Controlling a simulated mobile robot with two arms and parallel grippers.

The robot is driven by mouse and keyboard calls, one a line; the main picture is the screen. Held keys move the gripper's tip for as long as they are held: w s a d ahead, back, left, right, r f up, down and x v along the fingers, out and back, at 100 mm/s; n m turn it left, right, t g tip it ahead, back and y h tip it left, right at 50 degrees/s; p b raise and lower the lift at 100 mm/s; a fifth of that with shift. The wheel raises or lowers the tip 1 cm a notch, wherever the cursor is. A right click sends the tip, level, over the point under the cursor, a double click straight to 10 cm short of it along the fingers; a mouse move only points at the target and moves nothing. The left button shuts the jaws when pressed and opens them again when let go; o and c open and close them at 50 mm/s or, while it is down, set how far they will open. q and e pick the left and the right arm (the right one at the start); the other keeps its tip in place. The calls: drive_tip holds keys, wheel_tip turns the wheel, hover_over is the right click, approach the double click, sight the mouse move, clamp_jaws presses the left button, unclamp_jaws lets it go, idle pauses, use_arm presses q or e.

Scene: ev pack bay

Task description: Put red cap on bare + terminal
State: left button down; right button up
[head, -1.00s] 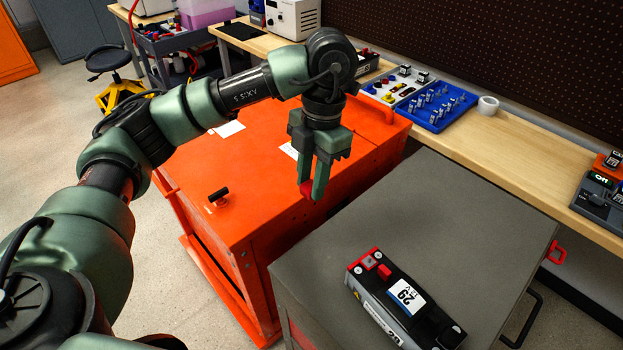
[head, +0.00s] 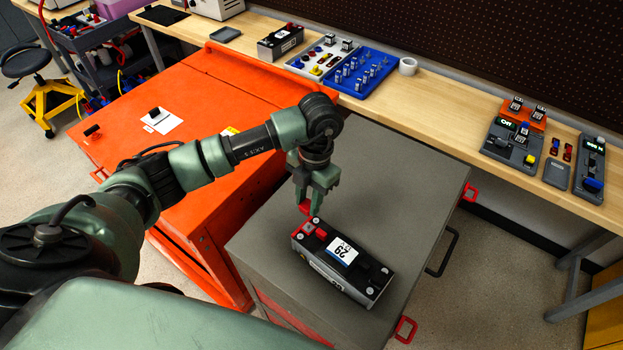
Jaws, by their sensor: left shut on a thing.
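My left gripper (head: 310,207) is shut on a small red cap (head: 304,209), which shows between its fingertips. The module lies on the grey cabinet top (head: 410,190) and bears a white label marked 29 (head: 342,249). The red + terminal area (head: 314,231) is at the module's end close below the gripper. The gap between cap and terminal is hard to judge. My right gripper is out of view.
An orange cabinet (head: 215,90) stands left of the grey one. Behind is a wooden bench (head: 440,115) with a blue tray of terminals (head: 362,72), another module (head: 281,42), a tape roll (head: 408,66) and chargers (head: 512,140). The grey top is clear right of the module.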

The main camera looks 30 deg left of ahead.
use_arm(q)
drive_tip(key=shift+d+f, duration=0.15)
drive_tip(key=shift+f, duration=0.2)
drive_tip(key=b, duration=0.3)
hover_over(309, 224)
drive_tip(key=shift+w+f, duration=0.1)
drive_tip(key=shift+f, duration=1.95)
drive_tip(key=shift+f+b, duration=0.65)
drive_tip(key=shift+f, duration=0.15)
drive_tip(key=shift+f+b, duration=0.9)
drive_tip(key=shift+b, duration=0.1)
drive_tip(key=c, duration=1)
unclamp_jaws()
drive_tip(key=shift+c, duration=0.2)
drive_tip(key=shift+r, duration=0.1)
